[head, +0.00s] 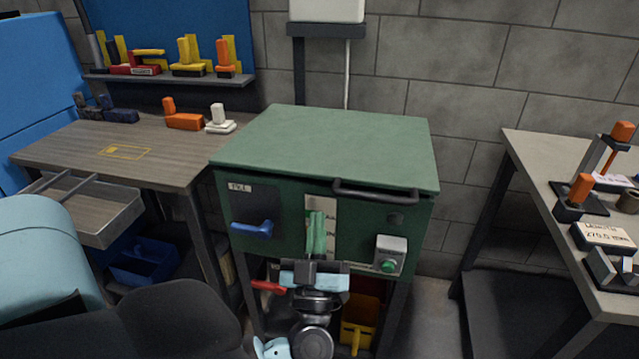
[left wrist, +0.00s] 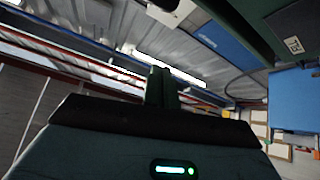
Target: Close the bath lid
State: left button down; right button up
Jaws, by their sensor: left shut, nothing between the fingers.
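The green bath cabinet (head: 280,215) stands against the wall in the middle of the head view. Its flat green lid (head: 335,145) lies over the top, with a dark gap along the front edge; I cannot tell if it is fully seated. A dark bar handle (head: 375,193) is on the lid's front edge. My left gripper (head: 316,225) is shut and empty, fingers pointing up, in front of the cabinet's front panel and below the handle's left end. In the left wrist view its fingers (left wrist: 161,86) are together. My right gripper is not in view.
The front panel has a blue lever (head: 252,229) and a box with a green button (head: 389,254). A wooden workbench (head: 100,150) with a metal tray (head: 105,222) stands left. Another bench (head: 550,150) holding tools stands right. A yellow bin (head: 358,325) is below the cabinet.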

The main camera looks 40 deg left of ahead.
pick_arm(q)
jog(key=w+a+r+m+h+p, duration=0.1)
jog(key=w+a+r+p, duration=0.1)
jog(key=w+a+r, duration=0.3)
jog(key=shift+t, duration=0.3)
jog(key=w+f, duration=0.1)
jog(key=w+d+f+b, duration=0.1)
jog(key=f, duration=0.1)
jog(key=shift+w+d+f, duration=0.15)
jog(key=shift+w+f, duration=0.1)
jog(key=shift+w, duration=0.05)
